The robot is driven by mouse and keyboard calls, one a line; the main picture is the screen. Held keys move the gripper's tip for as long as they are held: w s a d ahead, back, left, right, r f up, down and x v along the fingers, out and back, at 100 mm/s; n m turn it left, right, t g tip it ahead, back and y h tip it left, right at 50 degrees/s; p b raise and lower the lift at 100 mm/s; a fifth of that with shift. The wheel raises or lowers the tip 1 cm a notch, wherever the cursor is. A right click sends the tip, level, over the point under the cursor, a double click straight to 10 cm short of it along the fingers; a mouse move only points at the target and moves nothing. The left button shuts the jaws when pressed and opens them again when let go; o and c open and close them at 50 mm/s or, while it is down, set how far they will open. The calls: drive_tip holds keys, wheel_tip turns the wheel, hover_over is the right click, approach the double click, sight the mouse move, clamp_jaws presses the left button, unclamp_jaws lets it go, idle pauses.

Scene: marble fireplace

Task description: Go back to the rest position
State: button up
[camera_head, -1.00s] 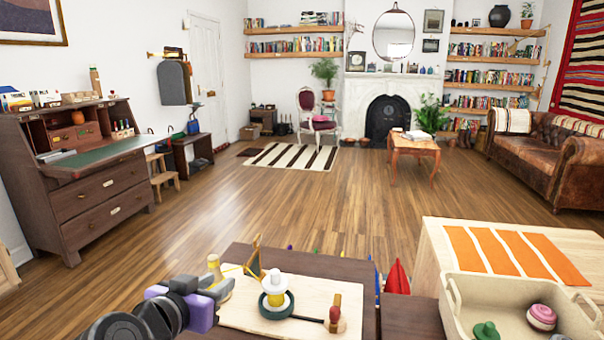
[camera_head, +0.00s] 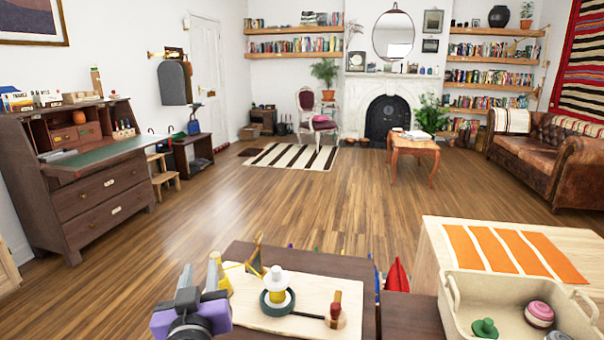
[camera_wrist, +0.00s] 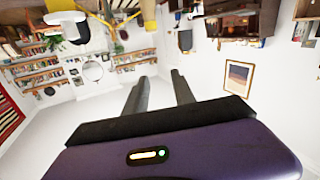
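My gripper (camera_head: 199,278) is at the lower left of the head view, beside the left edge of the wooden board. Its two dark fingers point up and stand apart with nothing between them. In the wrist view the empty, spread fingers (camera_wrist: 159,92) stand above the purple gripper body, with the room upside down behind them. My gripper appears clear of the toys.
A pale board (camera_head: 262,319) on a dark table carries a stacked toy with a white top (camera_head: 276,275) and a red-topped peg (camera_head: 336,308). A yellow-based peg (camera_head: 223,283) is close to my gripper. A cream crate (camera_head: 506,283) stands at right. The floor beyond is open.

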drive_tip(key=s+d+f+n+y, duration=0.1)
drive_tip(key=s+d+f, duration=0.3)
drive_tip(key=s+d, duration=0.45)
drive_tip(key=s+d+f+n+y, duration=0.1)
drive_tip(key=s+d+f, duration=0.3)
drive_tip(key=s+d, duration=0.5)
drive_tip(key=s+d+f+n+y, duration=0.1)
drive_tip(key=s+d+f, duration=0.5)
drive_tip(key=d, duration=0.4)
drive_tip(key=s+d+f+m+g+h, duration=0.1)
drive_tip(key=s+d+m+h, duration=0.2)
drive_tip(key=s+d, duration=0.55)
drive_tip(key=s+d+m+g+h, duration=0.1)
drive_tip(key=s+d+m+h, duration=0.25)
drive_tip(key=s, duration=0.95)
wheel_tip(320, 180, up, 13)
drive_tip(key=p, duration=1.3)
drive_tip(key=shift+a, duration=0.4)
